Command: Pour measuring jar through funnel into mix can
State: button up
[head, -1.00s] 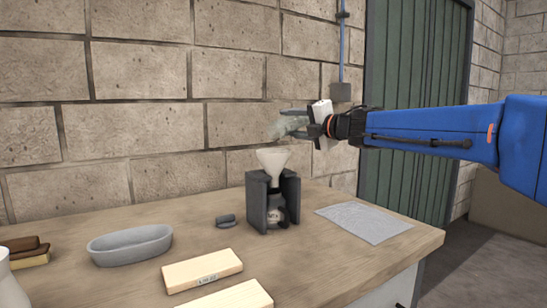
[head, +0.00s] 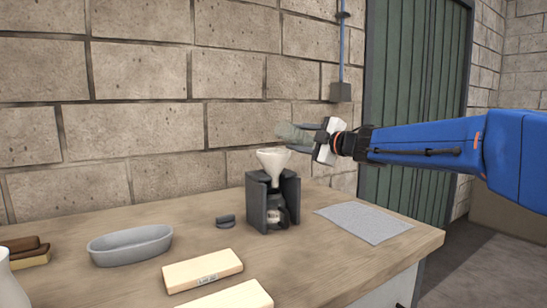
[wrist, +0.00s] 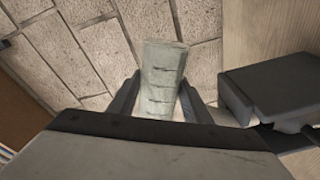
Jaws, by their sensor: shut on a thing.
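The measuring jar (head: 290,132) is a translucent grey-green vessel held above the funnel, tilted with its far end pointing left and slightly up. My gripper (head: 312,138) is shut on it. In the wrist view the jar (wrist: 160,82), with dark graduation marks, sits between the two fingers (wrist: 157,98). The white funnel (head: 273,160) stands just below the jar, with a gap between them. The dark mix can (head: 274,214), with a pale label, stands under the funnel inside a dark holder (head: 256,203). The can's mouth is hidden. No liquid stream shows.
A grey sheet (head: 362,223) lies right of the holder. The stone wall (head: 150,110) stands close behind.

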jog(key=shift+f+m, duration=0.45)
jog(key=shift+m, duration=0.35)
jog(key=shift+a+r+m, duration=0.1)
jog(key=shift+m, duration=0.3)
jog(key=shift+s+a+r+m, duration=0.1)
jog(key=shift+s+r+m, duration=0.1)
jog(key=shift+r+m, duration=0.55)
jog(key=shift+r+m+b, duration=0.2)
jog(key=shift+m+b, duration=0.15)
jog(key=shift+m, duration=0.5)
jog(key=shift+w+d+f+m, duration=0.35)
jog(key=shift+w+f+m, duration=0.1)
jog(key=shift+m, duration=0.35)
notch_tip(320, 180, down, 6)
jog(key=w+d+m+b, duration=0.1)
jog(key=m, duration=0.4)
jog(key=shift+d+f+m, duration=0.15)
jog(key=shift+f+m, duration=0.1)
jog(key=shift+m, duration=0.05)
